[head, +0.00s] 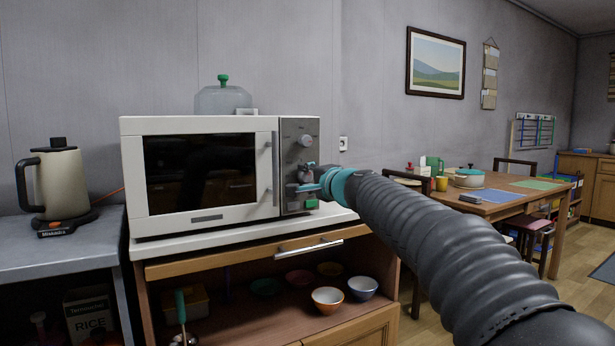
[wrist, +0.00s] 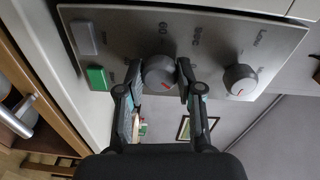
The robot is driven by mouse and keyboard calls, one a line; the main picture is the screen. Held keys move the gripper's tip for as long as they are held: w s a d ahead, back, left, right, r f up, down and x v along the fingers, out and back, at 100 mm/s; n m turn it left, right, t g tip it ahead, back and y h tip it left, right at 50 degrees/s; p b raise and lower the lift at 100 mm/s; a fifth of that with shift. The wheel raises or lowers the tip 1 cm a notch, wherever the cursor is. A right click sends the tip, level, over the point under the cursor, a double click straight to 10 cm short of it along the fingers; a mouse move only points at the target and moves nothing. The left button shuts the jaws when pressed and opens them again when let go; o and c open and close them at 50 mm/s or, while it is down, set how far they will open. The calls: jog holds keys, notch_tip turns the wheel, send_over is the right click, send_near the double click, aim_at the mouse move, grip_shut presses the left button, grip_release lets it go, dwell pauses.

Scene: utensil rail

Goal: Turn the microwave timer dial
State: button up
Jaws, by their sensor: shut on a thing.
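The white microwave (head: 205,222) stands on a cabinet, with a grey control panel (head: 300,128) on its right side. The timer dial (wrist: 160,73) is a round grey knob in the wrist view, with "60" marked beside it and a small red mark on its face. My gripper (wrist: 155,84) is shut on this dial, one finger on each side. In the head view my gripper (head: 308,178) is at the lower dial and hides most of it.
A second dial (wrist: 240,80) marked "Low" is close by; it is the upper dial (head: 306,140) in the head view. A green button (wrist: 97,78) and a grey button (wrist: 85,38) are on the other side. The cabinet handle (head: 310,246) sticks out below.

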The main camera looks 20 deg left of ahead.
jog(key=m+p, duration=0.1)
jog(key=m, duration=0.4)
jog(key=shift+m+g+p, duration=0.3)
jog(key=shift+m+p, duration=0.4)
jog(key=shift+m, duration=1.5)
jog(key=shift+f+y, duration=0.1)
jog(key=shift+y, duration=0.2)
jog(key=o, duration=1.2)
jog(key=shift+c, duration=0.2)
jog(key=v, duration=1.2)
